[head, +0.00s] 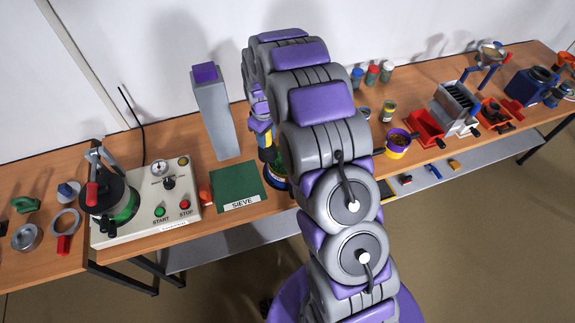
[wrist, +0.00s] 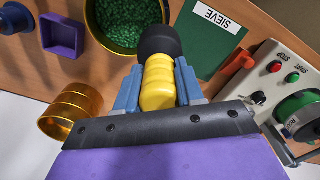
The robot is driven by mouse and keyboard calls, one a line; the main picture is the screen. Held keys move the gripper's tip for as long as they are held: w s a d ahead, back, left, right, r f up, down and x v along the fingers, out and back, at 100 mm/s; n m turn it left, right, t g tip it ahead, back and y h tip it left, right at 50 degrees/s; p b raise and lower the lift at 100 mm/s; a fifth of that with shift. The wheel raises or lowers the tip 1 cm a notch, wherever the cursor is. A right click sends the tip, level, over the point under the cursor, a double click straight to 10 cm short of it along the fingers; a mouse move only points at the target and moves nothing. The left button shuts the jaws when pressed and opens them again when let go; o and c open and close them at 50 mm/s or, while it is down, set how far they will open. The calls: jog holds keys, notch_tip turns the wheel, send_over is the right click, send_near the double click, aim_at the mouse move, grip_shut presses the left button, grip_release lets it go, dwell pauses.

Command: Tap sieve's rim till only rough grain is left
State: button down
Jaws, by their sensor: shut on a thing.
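My gripper (wrist: 157,88) is shut on the yellow handle of a mallet (wrist: 158,90) with a black head. In the wrist view the sieve (wrist: 97,35), a brass-rimmed round pan, holds a bed of green grain (wrist: 130,18). The black head overlaps the sieve's near right edge there; I cannot tell whether it touches the rim. In the head view my arm hides most of the sieve (head: 277,182) and my gripper. The grain's coarseness is too small to judge.
A green mat (head: 236,187) labelled SIEVE lies beside the sieve. A white control box (head: 150,210) with START and STOP buttons stands left of it. A grey post (head: 216,120) rises behind. In the wrist view a brass ring (wrist: 70,110) and purple tray (wrist: 62,36) are at left.

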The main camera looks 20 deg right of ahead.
jog(key=shift+f, duration=0.15)
notch_tip(320, 180, down, 5)
jog(key=shift+f+b, duration=0.2)
jog(key=shift+b, duration=0.2)
notch_tip(320, 180, up, 6)
jog(key=shift+f+p, duration=0.2)
jog(key=shift+p, duration=0.5)
jog(key=shift+f, duration=0.1)
dwell(2.9)
jog(key=shift+s+r+m+b, duration=0.3)
jog(key=shift+s+m+b, duration=0.25)
jog(key=shift+m+b, duration=0.4)
jog(key=s+r+m+b, duration=0.1)
jog(key=s+m+b, duration=0.2)
jog(key=s+r+m+b, duration=0.1)
jog(key=m, duration=0.1)
jog(key=shift+s+r, duration=0.3)
